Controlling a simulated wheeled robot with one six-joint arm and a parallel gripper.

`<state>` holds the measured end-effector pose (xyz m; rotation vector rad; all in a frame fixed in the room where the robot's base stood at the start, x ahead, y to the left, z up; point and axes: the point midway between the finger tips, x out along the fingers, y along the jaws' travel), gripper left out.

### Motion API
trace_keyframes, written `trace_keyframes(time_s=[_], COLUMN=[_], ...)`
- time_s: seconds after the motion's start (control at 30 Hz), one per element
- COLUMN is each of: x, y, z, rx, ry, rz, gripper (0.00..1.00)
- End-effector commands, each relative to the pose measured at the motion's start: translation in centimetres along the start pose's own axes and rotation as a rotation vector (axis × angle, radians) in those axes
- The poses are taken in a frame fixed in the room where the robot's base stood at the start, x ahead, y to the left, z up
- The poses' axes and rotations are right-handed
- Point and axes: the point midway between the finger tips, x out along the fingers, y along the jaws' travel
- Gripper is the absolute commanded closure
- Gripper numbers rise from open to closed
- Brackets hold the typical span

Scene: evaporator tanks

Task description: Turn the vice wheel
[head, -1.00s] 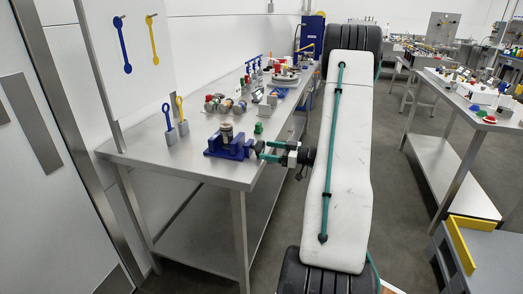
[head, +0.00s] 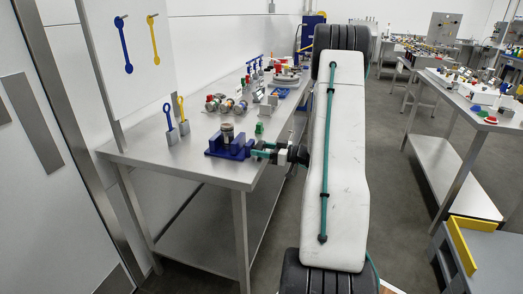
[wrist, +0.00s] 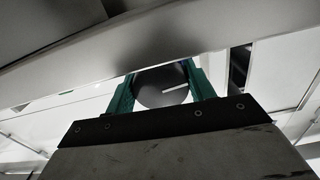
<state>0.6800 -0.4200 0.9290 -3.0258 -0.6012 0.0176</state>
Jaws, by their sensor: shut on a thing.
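The blue vice (head: 231,148) stands near the front edge of the left steel bench, with a metal cylindrical part (head: 227,132) upright in it. My gripper (head: 262,150) is at the right side of the vice, level with its screw end. In the wrist view, the green fingers of my gripper (wrist: 164,84) lie on both sides of a dark round disc, the vice wheel (wrist: 150,91), and are shut on it. In the head view the wheel is hidden by my gripper.
Yellow and blue loop-handled tools (head: 181,112) stand in grey holders to the left of the vice. The bench's front edge runs just below my gripper.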

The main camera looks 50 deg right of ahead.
Motion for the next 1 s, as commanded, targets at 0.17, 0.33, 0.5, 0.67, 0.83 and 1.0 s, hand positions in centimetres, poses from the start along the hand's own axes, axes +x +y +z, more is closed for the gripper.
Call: trace_keyframes(time_s=[0.17,0.33,0.5,0.67,0.83,1.0], x=[0.00,0.00,0.00,0.00,0.00,-0.45], y=[-0.06,-0.08,-0.09,-0.09,-0.08,-0.04], z=[-0.01,-0.02,-0.02,-0.02,-0.02,-0.01], rx=[0.157,0.223,0.224,0.223,0.222,0.222], ry=[0.000,0.000,0.000,0.000,0.000,0.000], rz=[0.000,0.000,-0.001,-0.001,0.000,0.001], gripper=[0.69,0.69,0.69,0.24,0.24,0.24])
